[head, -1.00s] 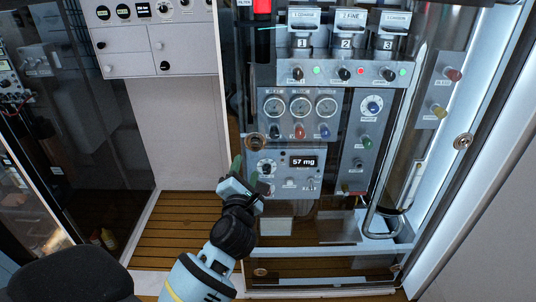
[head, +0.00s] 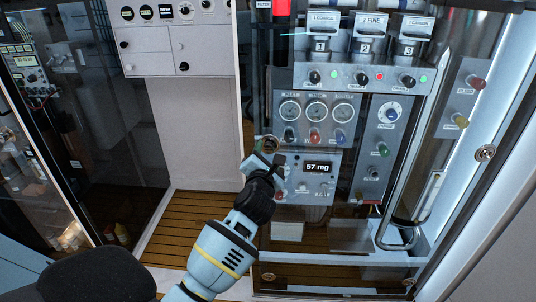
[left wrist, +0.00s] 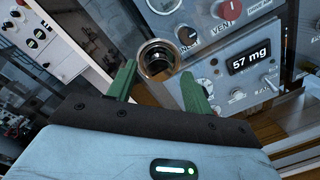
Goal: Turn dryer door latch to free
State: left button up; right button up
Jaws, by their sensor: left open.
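A round metal fitting (head: 270,145), which looks like the latch, sits at the left edge of the clear dryer door (head: 330,270). In the left wrist view the fitting (left wrist: 157,60) is a shiny ring with a dark centre. My left gripper (head: 265,158) is just below it in the head view and covers part of the panel behind. In the left wrist view the green fingers of my left gripper (left wrist: 158,78) are spread, with the fitting beyond and between their tips. I cannot tell whether they touch it. My right gripper is in neither view.
Behind the clear door are gauges (head: 316,111), knobs and a display (head: 318,167) reading 57 mg. A similar round fitting (head: 486,153) is at the right side. A white cabinet (head: 175,38) stands left, above a slatted wooden floor (head: 190,225).

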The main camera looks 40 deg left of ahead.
pick_arm(q)
jog(key=shift+w+a, duration=0.25)
jog(key=shift+w, duration=0.2)
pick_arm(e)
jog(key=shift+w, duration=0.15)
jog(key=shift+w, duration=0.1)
pick_arm(q)
jog(key=c, duration=1)
